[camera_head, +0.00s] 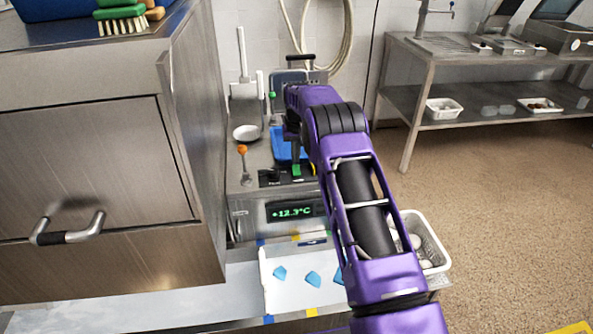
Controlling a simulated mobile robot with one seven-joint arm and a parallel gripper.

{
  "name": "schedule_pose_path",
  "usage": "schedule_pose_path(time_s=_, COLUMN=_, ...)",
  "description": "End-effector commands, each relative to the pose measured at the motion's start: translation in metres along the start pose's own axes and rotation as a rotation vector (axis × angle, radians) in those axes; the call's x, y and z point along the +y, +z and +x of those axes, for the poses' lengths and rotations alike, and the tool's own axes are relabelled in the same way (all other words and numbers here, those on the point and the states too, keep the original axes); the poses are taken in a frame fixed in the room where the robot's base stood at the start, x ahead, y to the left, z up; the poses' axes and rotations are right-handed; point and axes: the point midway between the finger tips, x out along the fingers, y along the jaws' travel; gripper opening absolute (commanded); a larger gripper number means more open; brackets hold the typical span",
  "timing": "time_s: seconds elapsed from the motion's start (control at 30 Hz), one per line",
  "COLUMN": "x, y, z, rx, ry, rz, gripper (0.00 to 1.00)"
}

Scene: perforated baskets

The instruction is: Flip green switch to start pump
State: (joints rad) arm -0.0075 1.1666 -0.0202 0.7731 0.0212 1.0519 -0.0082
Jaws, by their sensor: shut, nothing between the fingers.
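A green piece that looks like the green switch (296,170) sits on the top front of the metal unit, between dark panel parts. My purple arm reaches in from the lower right and bends over the unit. My gripper (293,150) points down at the arm's far end, just above or behind the green piece. It looks shut and empty. I cannot tell whether its fingertips touch the switch. The switch's exact position is too small to tell. The front display (295,211) reads about +12.3°C.
An orange-topped lever (243,150) and a white bowl (246,132) are left of the gripper. A steel cabinet (100,170) stands close on the left. A white tray (285,292) with blue pieces lies in front. A white perforated basket (432,250) is right of my arm.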

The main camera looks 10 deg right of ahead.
Motion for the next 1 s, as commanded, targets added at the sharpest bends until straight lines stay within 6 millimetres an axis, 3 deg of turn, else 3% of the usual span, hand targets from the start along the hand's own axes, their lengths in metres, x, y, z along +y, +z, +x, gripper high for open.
schedule_pose_path(time_s=1.0, x=0.000, y=0.002, z=0.016, rx=0.000, ry=0.000, rz=0.000, gripper=0.00)
